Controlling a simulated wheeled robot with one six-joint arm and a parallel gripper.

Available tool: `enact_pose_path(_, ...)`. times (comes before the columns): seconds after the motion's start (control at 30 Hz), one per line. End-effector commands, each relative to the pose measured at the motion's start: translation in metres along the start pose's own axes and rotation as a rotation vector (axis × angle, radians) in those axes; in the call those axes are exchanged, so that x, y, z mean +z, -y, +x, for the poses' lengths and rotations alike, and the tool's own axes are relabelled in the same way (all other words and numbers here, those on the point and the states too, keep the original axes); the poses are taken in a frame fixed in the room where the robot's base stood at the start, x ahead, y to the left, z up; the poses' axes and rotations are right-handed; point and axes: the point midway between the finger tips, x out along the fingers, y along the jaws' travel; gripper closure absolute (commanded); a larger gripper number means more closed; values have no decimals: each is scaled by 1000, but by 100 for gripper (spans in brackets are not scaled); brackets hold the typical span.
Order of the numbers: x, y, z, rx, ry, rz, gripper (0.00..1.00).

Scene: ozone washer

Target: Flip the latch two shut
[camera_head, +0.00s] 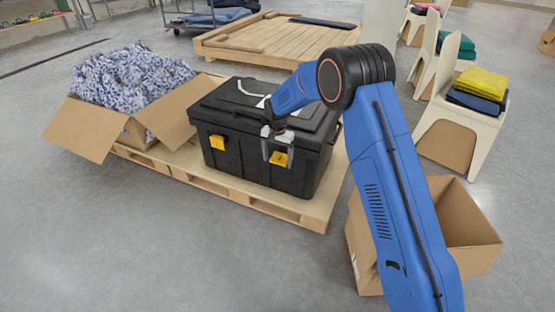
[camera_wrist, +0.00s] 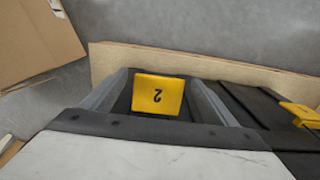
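A black toolbox (camera_head: 250,165) stands on a wooden pallet with two yellow latches on its front. The right latch in the head view is latch two (camera_head: 279,159); its face with an upside-down "2" shows in the wrist view (camera_wrist: 157,95). My gripper (camera_head: 277,147) is open at the toolbox's front, its grey fingers on either side of latch two. In the wrist view, gaps show between latch and both fingers. The other latch (camera_head: 217,142) is also at the right edge of the wrist view (camera_wrist: 300,114). I cannot tell how far latch two is turned.
The pallet (camera_head: 310,212) runs under the toolbox and an open carton (camera_head: 170,110) of blue-white cloth at left. An empty open carton (camera_head: 468,222) stands right, beside my arm. A chair (camera_head: 460,125) with folded cloth is beyond it. Grey floor in front is clear.

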Motion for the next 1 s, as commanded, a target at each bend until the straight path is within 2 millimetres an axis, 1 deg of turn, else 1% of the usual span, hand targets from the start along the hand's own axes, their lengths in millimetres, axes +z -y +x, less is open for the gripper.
enact_pose_path(0.03,0,0,0,0,0,0,32)
enact_pose_path(0.13,0,0,0,0,0,0,56)
enact_pose_path(0.4,1,0,0,0,-11,0,57)
enact_pose_path(0.57,3,0,3,0,-52,0,57)
enact_pose_path(1.0,8,0,17,0,-263,-4,57)
